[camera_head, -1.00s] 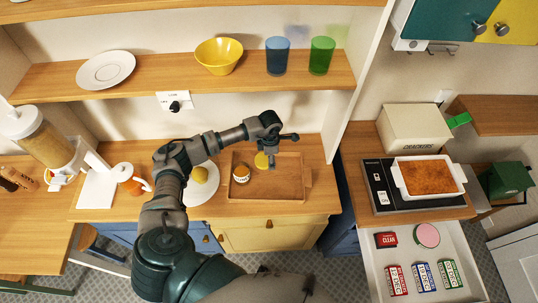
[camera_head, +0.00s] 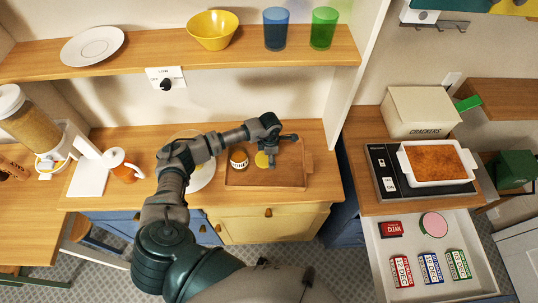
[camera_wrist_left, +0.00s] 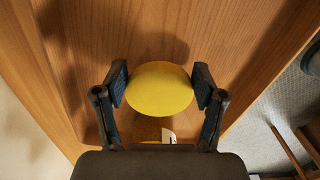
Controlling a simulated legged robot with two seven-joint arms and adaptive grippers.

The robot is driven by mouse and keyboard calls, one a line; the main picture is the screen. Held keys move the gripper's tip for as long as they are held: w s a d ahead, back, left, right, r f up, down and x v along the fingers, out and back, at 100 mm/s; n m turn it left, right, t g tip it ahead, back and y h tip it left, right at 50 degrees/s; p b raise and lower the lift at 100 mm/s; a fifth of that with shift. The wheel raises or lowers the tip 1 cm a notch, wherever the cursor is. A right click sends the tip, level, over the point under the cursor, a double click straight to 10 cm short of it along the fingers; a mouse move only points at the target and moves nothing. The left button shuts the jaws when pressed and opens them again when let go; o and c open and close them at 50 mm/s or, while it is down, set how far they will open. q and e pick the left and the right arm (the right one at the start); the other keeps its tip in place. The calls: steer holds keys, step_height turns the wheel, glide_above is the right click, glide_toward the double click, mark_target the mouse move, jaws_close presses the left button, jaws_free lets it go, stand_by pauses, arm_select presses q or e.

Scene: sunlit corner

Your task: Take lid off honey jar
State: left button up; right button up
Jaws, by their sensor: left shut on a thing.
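The honey jar (camera_head: 238,158) stands upright at the left side of a wooden tray (camera_head: 235,183) on the counter, its top uncovered. The round yellow lid (camera_head: 262,159) is to the right of the jar and apart from it. My left gripper (camera_wrist_left: 160,90) is shut on the lid, one finger at each side of its rim. In the wrist view the lid (camera_wrist_left: 160,88) faces the camera over wood, and part of the jar (camera_wrist_left: 150,130) shows just below it. I cannot tell whether the lid touches the tray. My right gripper is out of view.
A white plate (camera_head: 205,178) lies left of the tray, partly behind my arm. An orange mug (camera_head: 124,169) stands farther left. The shelf above holds a yellow bowl (camera_head: 212,30) and a blue glass (camera_head: 276,28). The tray's right part is clear. An open drawer (camera_head: 385,268) is at right.

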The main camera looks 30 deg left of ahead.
arm_select(q)
steer(key=shift+d+f, duration=0.1)
steer(key=shift+d, duration=0.55)
steer(key=o, duration=1.4)
steer(key=shift+o, duration=1.1)
steer(key=shift+a, duration=0.55)
steer(key=shift+d, duration=0.35)
steer(key=shift+r, duration=0.45)
steer(key=r+p, duration=0.4)
steer(key=r, duration=0.2)
steer(key=shift+a, duration=0.2)
steer(key=shift+a+r, duration=0.1)
steer(key=shift+r, duration=0.05)
steer(key=shift+d, duration=0.25)
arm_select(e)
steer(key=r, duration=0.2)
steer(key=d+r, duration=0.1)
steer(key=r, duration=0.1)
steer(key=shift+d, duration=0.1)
